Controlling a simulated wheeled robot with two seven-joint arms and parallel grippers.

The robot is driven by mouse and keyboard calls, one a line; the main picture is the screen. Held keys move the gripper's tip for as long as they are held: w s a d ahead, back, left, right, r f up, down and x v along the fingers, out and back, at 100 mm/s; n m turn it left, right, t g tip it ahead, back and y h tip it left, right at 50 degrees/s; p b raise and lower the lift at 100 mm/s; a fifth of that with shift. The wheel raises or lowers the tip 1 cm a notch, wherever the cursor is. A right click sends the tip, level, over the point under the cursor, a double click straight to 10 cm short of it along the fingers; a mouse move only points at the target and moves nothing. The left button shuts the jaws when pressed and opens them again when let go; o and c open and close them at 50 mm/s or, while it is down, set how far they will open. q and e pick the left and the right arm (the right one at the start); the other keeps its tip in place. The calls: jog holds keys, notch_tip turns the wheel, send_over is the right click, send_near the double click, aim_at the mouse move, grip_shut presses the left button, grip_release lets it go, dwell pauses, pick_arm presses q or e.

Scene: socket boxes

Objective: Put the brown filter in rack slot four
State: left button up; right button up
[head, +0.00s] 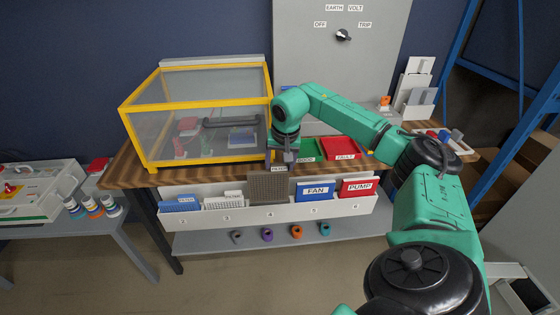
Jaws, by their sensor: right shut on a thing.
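The brown filter (268,188) is a mesh panel standing upright at the white rack (290,215), above the number 4 on the rack front. It is between a white card (224,202) and the blue FAN card (315,190). Its lower edge meets the rack's front wall; I cannot tell how deep it sits. My right gripper (281,163) is shut on the filter's top, by a small label, and partly hides behind its own wrist. My left gripper is not in view.
A red PUMP card (357,187) and a blue card (181,204) stand in the rack's end slots. A yellow-framed clear box (200,115) stands on the bench left of my arm. Green and red trays (342,148) lie behind the rack. Several coloured knobs (296,231) sit on the lower shelf.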

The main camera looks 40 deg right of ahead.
dwell(0.4)
jog(key=shift+f, duration=0.2)
jog(key=shift+f, duration=0.65)
